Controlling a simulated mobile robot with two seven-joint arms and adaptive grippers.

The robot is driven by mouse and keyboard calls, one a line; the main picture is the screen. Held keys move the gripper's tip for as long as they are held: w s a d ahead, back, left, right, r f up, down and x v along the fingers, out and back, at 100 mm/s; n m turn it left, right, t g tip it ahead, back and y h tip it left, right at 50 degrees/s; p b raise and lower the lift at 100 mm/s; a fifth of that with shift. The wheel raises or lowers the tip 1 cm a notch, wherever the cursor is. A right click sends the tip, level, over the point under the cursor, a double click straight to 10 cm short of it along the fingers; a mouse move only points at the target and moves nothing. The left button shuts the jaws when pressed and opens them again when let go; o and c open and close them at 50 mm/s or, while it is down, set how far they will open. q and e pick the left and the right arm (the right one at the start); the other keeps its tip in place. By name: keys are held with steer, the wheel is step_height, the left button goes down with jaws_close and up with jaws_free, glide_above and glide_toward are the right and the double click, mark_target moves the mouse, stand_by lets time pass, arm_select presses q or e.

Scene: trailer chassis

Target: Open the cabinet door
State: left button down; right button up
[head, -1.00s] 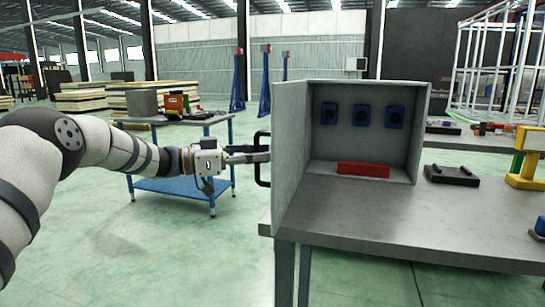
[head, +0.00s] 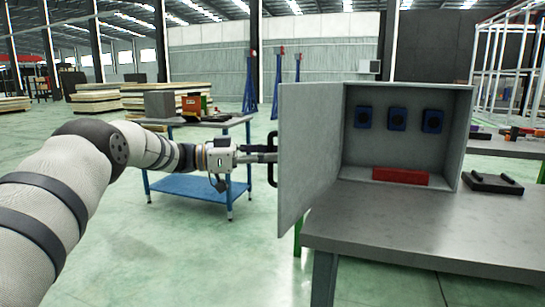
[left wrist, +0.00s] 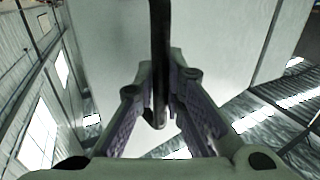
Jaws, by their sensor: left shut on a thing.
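The grey cabinet (head: 466,140) stands on a metal workbench with its front open. Its door (head: 309,150) is swung out to the left, so the inside shows. The black door handle (head: 272,160) is on the door's left side. My left gripper (head: 268,157) reaches the handle from the left and is shut on it. In the left wrist view the dark handle bar (left wrist: 160,60) runs between the two fingers (left wrist: 158,112), with the pale door (left wrist: 215,50) behind. My right gripper is not in view.
Inside the cabinet are blue blocks (head: 397,119) on the back wall and a red block (head: 400,176) on its floor. A black tray (head: 492,183) lies right of it on the workbench (head: 400,225). A blue-framed table (head: 190,186) stands behind my left arm.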

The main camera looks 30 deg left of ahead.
arm_select(q)
steer(key=shift+f, duration=0.1)
steer(key=c, duration=1.7)
jaws_free()
steer(key=shift+o, duration=0.2)
steer(key=v, duration=1.2)
